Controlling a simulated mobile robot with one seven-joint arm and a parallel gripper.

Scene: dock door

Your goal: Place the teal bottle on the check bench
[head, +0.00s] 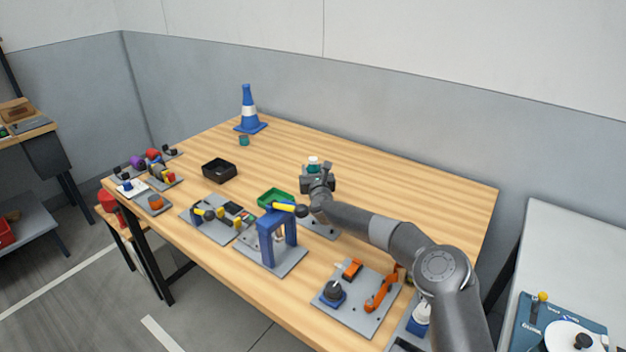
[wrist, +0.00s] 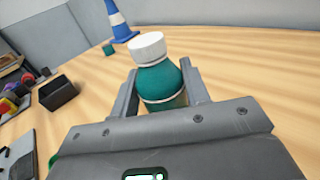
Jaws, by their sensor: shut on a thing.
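The teal bottle (wrist: 163,82) with a white cap stands between the two fingers of my gripper (wrist: 160,98) in the wrist view. My gripper is shut on it. In the head view the bottle's white cap and teal shoulder (head: 313,166) show just above my gripper (head: 317,178), over the middle of the wooden table (head: 400,185). The bottle looks upright. Its lower part is hidden, so I cannot tell if it touches the table. No bench is labelled; a wooden bench (head: 28,134) at far left and a pale bench (head: 570,245) at right also show.
A blue cone (head: 249,112), a small teal block (head: 244,140) and a black tray (head: 219,171) stand further back. A green tray (head: 275,197), a blue stand (head: 275,240) and several fixture plates line the front. The table's back right is clear.

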